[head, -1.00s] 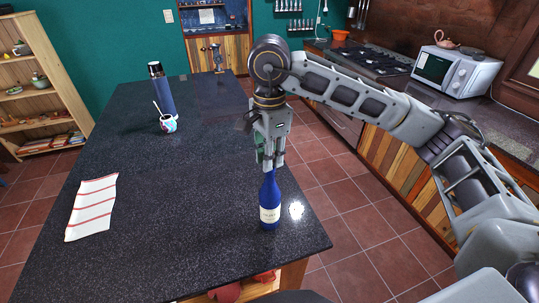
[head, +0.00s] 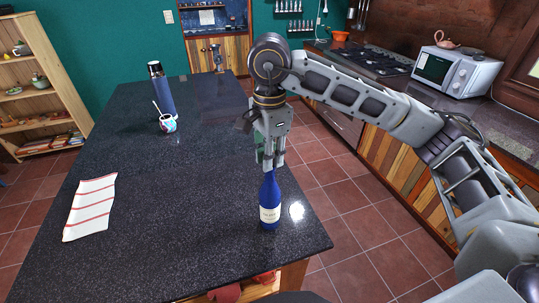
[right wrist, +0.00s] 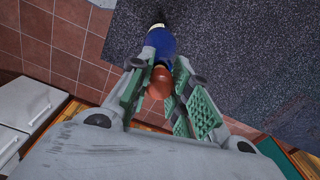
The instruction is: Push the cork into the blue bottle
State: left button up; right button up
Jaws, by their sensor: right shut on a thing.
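The blue bottle (head: 270,203) with a pale label stands upright near the right front corner of the dark table. My right gripper (head: 270,164) points straight down at the top of the bottle. In the right wrist view, the reddish-brown cork (right wrist: 160,82) sits between the fingers of the right gripper (right wrist: 160,75), which is shut on it. The blue bottle (right wrist: 161,40) lies directly beyond the cork, in line with it. The fingers hide the bottle's mouth in the head view, so I cannot tell how deep the cork sits. My left gripper is not in view.
The dark table (head: 160,200) is mostly clear left of the bottle. A striped cloth (head: 90,207) lies at the left. A decorated cup (head: 167,123) and a blue flask (head: 161,91) stand toward the back. The table's right edge is close to the bottle.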

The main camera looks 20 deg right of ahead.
jog(key=shift+b, duration=0.3)
dwell(0.7)
jog(key=shift+f+b, duration=0.6)
jog(key=shift+b, duration=0.05)
dwell(1.0)
jog(key=o, duration=0.8)
jog(key=shift+s, duration=0.1)
jog(key=shift+c, duration=0.2)
jog(key=shift+r, duration=0.2)
jog(key=shift+r, duration=5.8)
